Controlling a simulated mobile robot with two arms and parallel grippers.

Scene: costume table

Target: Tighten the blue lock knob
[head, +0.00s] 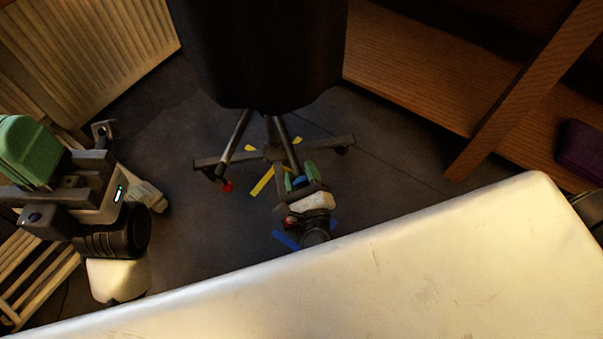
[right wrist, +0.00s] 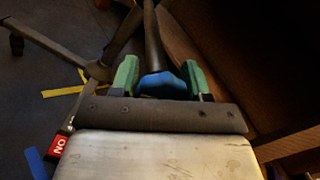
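The blue lock knob (right wrist: 163,84) sits low on the metal post of a wheeled stand. It also shows as a small blue spot in the head view (head: 299,181). My right gripper (right wrist: 161,78) has its two green fingers on either side of the knob, and the knob fills the gap between them. In the head view my right gripper (head: 300,177) reaches in low at the stand's base. My left gripper (head: 30,152) is at the far left, away from the stand; its green finger part shows, but its opening does not.
A dark form (head: 262,50) tops the wheeled stand, whose legs (head: 210,162) spread on the dark floor. Yellow tape (head: 262,181) marks the floor. A pale tabletop (head: 400,270) fills the front. A wooden shelf (head: 430,80) stands at right, a ribbed pale panel (head: 90,50) at left.

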